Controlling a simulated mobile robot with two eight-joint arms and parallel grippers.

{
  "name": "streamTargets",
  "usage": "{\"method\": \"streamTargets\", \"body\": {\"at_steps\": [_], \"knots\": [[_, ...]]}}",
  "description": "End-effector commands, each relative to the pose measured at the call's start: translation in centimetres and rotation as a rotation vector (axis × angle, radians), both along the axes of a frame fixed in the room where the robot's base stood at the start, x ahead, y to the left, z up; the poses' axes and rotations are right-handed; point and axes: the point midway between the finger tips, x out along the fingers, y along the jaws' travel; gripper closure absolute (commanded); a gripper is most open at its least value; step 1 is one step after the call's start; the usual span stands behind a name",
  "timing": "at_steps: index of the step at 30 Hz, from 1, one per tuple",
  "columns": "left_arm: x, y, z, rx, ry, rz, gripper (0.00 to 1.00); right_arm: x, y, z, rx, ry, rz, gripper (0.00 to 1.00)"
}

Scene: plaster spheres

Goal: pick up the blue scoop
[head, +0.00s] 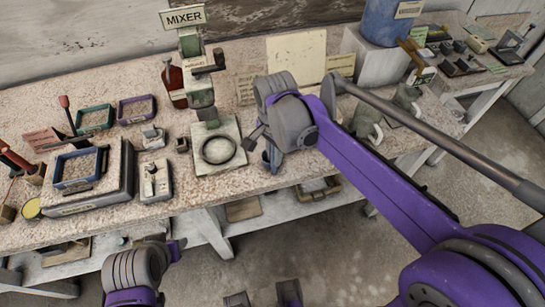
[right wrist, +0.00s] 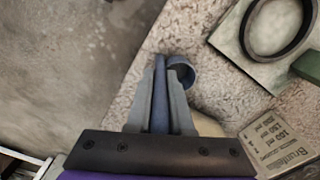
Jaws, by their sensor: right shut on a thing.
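The blue scoop (right wrist: 161,90) is between the two grey fingers of my right gripper (right wrist: 161,118) in the right wrist view. Its handle runs along the fingers and its round cup (right wrist: 183,76) shows at the right of the tips. In the head view the scoop (head: 271,157) is a small blue shape under my right gripper (head: 264,148), at the bench's front edge and mostly hidden by it. I cannot tell whether it touches the bench. My left gripper (head: 177,249) is low at the left in front of the bench; its fingers do not show clearly.
The mixer stand (head: 200,100) with its ring base is just left of my right gripper. A balance (head: 85,185) and trays fill the bench's left. Mugs (head: 407,98) stand to the right, partly behind my arm. Open floor lies in front.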

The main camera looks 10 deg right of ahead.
Motion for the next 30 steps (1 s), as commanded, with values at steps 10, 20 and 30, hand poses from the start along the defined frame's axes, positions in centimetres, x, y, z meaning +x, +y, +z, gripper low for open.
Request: {"method": "streamTargets", "body": {"at_steps": [10, 20, 30], "knots": [[0.0, 0.0, 0.0, 0.000, 0.000, 0.000, 0.50, 0.0, 0.0, 0.1, 0.000, 0.000, 0.000, 1.00], [0.1, 0.0, 0.6, 0.000, -0.002, 0.000, 0.50, 0.0, 0.0, 4.9, 0.000, 0.000, 0.000, 1.00], [0.2, 0.0, 1.0, 0.000, -0.004, 0.000, 0.50, 0.0, 0.0, 9.8, 0.000, 0.000, 0.000, 1.00]]}}
